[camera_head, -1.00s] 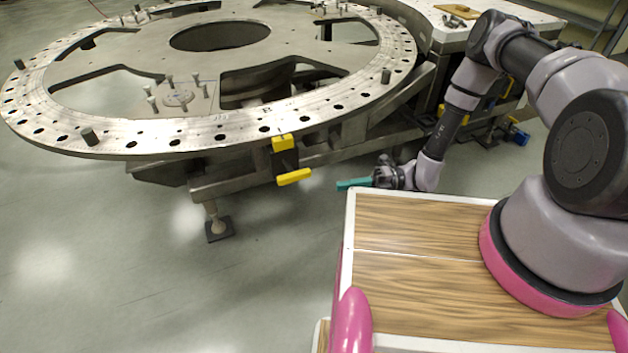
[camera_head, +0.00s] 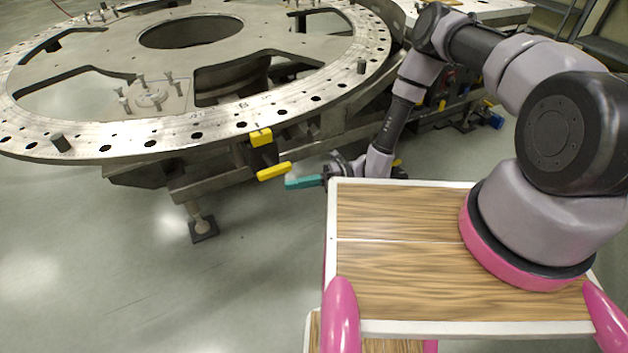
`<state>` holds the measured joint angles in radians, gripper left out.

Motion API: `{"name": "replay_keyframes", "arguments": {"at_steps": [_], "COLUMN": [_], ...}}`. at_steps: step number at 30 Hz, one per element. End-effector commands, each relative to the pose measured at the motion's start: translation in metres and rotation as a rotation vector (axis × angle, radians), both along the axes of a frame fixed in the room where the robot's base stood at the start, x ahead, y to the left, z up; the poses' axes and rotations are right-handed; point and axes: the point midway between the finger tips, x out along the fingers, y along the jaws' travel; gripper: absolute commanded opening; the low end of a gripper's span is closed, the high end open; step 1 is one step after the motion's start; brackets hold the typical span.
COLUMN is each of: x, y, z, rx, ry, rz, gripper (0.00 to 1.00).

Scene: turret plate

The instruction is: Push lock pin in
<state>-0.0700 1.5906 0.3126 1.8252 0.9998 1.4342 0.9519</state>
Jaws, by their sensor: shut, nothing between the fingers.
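The turret plate (camera_head: 215,122) is a large round metal ring with holes around its rim, on a steel frame. The lock pin assembly hangs at its near edge: a yellow block (camera_head: 261,137) on top, a dark body (camera_head: 263,155), and a yellow handle (camera_head: 274,171) sticking out below to the right. My gripper (camera_head: 290,183) has teal fingers pointing left and is shut and empty. Its tips are just right of and slightly below the yellow handle's end, very close to it. I cannot tell whether they touch.
My wood-topped base with a white edge fills the lower right. A support foot (camera_head: 203,229) stands on the floor under the frame. Upright pegs (camera_head: 60,142) stand on the plate. Open floor lies to the lower left.

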Motion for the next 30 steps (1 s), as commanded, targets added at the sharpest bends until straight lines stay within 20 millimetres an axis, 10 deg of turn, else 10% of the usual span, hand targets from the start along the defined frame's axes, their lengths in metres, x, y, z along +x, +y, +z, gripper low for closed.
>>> {"name": "replay_keyframes", "arguments": {"at_steps": [30], "x": [0.061], "y": [0.047], "z": [0.0], "rx": [0.0], "ry": [-0.003], "rz": [0.0], "gripper": [0.0]}}
